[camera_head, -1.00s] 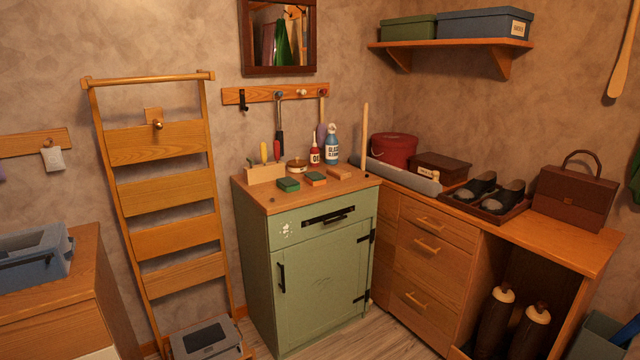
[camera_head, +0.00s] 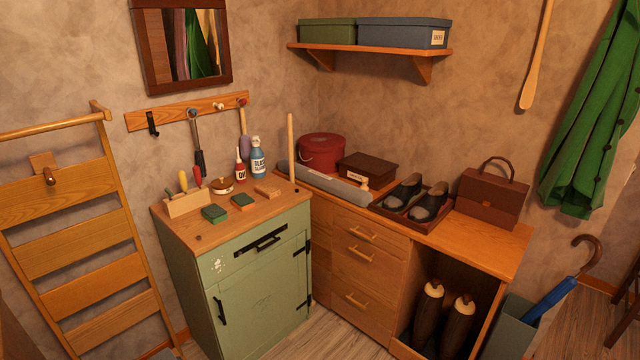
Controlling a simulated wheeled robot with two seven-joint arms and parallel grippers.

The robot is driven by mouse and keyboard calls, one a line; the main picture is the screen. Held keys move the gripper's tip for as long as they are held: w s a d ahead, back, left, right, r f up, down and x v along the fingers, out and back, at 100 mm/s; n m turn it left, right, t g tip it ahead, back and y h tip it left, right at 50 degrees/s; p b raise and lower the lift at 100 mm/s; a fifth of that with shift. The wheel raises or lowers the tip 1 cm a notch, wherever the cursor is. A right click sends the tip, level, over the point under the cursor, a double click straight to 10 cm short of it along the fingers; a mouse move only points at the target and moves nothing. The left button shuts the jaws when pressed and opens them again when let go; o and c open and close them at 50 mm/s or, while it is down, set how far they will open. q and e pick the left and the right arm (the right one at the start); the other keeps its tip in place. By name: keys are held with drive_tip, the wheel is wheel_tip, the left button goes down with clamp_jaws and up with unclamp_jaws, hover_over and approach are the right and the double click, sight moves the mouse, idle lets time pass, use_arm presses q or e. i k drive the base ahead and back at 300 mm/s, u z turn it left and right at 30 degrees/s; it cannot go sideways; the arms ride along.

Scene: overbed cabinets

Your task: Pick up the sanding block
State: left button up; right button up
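Several small items stand on the wooden top of the green cabinet (camera_head: 198,236). A dark green block (camera_head: 214,213) lies near its front. A plain tan wooden block (camera_head: 268,191) lies further right. I cannot tell for sure which of these is the sanding block. All three lie flat and are fully visible. Neither of my grippers is in view.
Behind the blocks are a tool holder (camera_head: 187,203), a round tin (camera_head: 222,185), a red bottle (camera_head: 240,168) and a blue bottle (camera_head: 258,160). An upright wooden stick (camera_head: 291,150) stands at the right. The cabinet top's front strip is mostly clear.

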sight(266, 190)
drive_tip(key=z, duration=0.3)
drive_tip(key=i, duration=1.35)
drive_tip(key=u, duration=0.3)
